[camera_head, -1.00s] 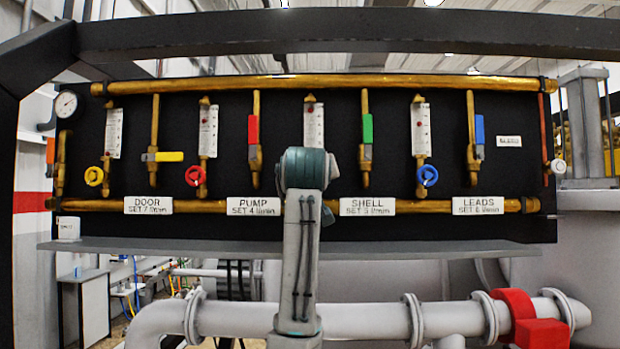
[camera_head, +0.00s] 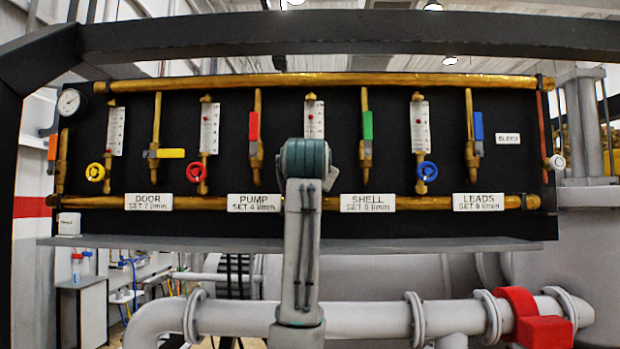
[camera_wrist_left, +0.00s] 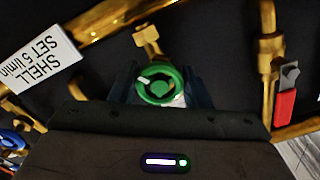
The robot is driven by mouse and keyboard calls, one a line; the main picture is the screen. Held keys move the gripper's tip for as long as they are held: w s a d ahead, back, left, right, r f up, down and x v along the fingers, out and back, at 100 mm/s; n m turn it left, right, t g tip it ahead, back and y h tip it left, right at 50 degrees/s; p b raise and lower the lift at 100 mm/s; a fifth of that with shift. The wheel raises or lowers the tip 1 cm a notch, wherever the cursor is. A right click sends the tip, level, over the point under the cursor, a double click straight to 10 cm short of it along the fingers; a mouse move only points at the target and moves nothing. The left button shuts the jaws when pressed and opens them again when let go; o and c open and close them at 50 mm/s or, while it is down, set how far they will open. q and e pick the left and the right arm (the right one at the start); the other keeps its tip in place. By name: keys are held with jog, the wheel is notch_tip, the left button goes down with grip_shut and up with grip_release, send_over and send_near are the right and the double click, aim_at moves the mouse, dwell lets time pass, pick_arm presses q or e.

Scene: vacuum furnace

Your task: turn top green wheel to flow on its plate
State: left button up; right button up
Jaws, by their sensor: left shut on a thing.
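The green wheel (camera_wrist_left: 158,84) shows in the left wrist view with a white mark on its rim. My left gripper (camera_wrist_left: 158,92) is shut on it, with a dark finger on either side. In the head view my left arm stands in front of the panel and hides the wheel and the gripper. The SHELL plate (camera_head: 367,203) reads SET 5 l/min, and it shows upside down in the left wrist view (camera_wrist_left: 38,55). The white flow gauge (camera_head: 314,118) above the wheel shows only its upper part; its reading is too small to tell. My right gripper is out of view.
Yellow (camera_head: 95,172), red (camera_head: 195,172) and blue (camera_head: 427,171) wheels sit on neighbouring brass lines. The red lever (camera_head: 253,126) and green lever (camera_head: 368,125) stand upright beside the gauge. A grey ledge (camera_head: 450,247) runs below the panel.

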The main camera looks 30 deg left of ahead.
pick_arm(q)
jog(key=m, duration=0.3)
jog(key=shift+b, duration=0.3)
jog(key=m+b, duration=0.1)
jog(key=m, duration=0.8)
jog(key=shift+b, duration=0.35)
jog(key=shift+m, duration=0.5)
jog(key=o, duration=1)
jog(key=shift+r, duration=0.1)
